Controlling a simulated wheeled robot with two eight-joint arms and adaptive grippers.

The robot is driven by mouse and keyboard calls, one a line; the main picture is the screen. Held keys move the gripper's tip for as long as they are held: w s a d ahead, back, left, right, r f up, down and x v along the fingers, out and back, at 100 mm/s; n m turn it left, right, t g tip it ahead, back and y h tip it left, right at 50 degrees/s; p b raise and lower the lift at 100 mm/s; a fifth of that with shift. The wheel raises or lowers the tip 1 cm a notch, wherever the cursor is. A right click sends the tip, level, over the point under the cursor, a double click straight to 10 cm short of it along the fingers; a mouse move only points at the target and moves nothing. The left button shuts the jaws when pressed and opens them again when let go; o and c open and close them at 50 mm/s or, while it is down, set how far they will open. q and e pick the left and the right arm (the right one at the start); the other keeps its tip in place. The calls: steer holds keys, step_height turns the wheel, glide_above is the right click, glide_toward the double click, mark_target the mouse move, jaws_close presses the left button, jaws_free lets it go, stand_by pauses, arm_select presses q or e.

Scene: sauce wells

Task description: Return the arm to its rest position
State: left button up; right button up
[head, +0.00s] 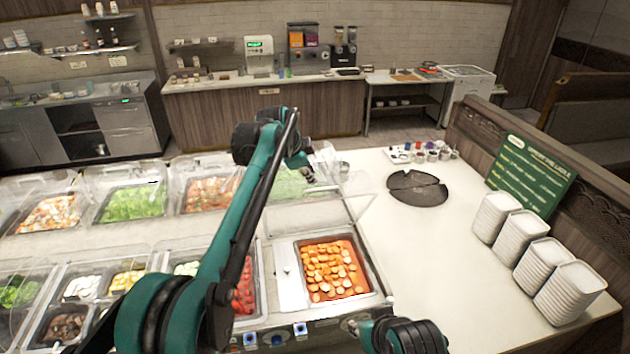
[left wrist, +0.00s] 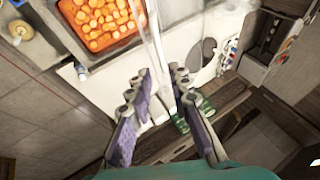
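My left arm, teal and black, reaches up from the lower left of the head view across the food wells. Its gripper (head: 322,168) is small there, beside a raised clear lid (head: 325,215) and partly hard to make out. In the left wrist view the left gripper (left wrist: 160,82) has its two purple-padded fingers apart, with nothing seen held between them. Clear lid edges show just beyond the fingertips; I cannot tell whether they touch. Of my right arm only a teal and black part shows at the bottom of the head view; its gripper is out of view.
A pan of orange slices (head: 333,270) sits open below the raised lid. Other covered wells stand left. On the white counter are a black round plate (head: 417,188), small sauce cups (head: 422,153), stacked white trays (head: 540,266) and a green sign (head: 530,176). The counter's middle is clear.

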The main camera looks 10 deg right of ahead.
arm_select(q)
steer(key=shift+s+a+r, duration=0.2)
steer(key=shift+r, duration=0.25)
steer(key=s+a+f+n+t+y+b, duration=0.15)
steer(key=s+a+f+n+b, duration=0.75)
steer(key=s+a+f+b, duration=0.95)
steer(key=s+a+f+n+y+b, duration=0.1)
steer(key=s+a+f+n+b, duration=0.2)
steer(key=f, duration=0.6)
steer(key=s+a+f+n+y+b, duration=0.1)
steer(key=s+a+f+n+b, duration=0.2)
steer(key=s+f+b, duration=0.3)
steer(key=s+a+f+n+y+b, duration=0.1)
steer(key=s+a+f+n+b, duration=0.2)
steer(key=s+f, duration=0.8)
step_height(320, 180, down, 3)
steer(key=a+b, duration=0.2)
steer(key=shift+s+r+n+t+b, duration=0.15)
steer(key=shift+s+n+t+b, duration=0.05)
steer(key=shift+n+t+b, duration=0.15)
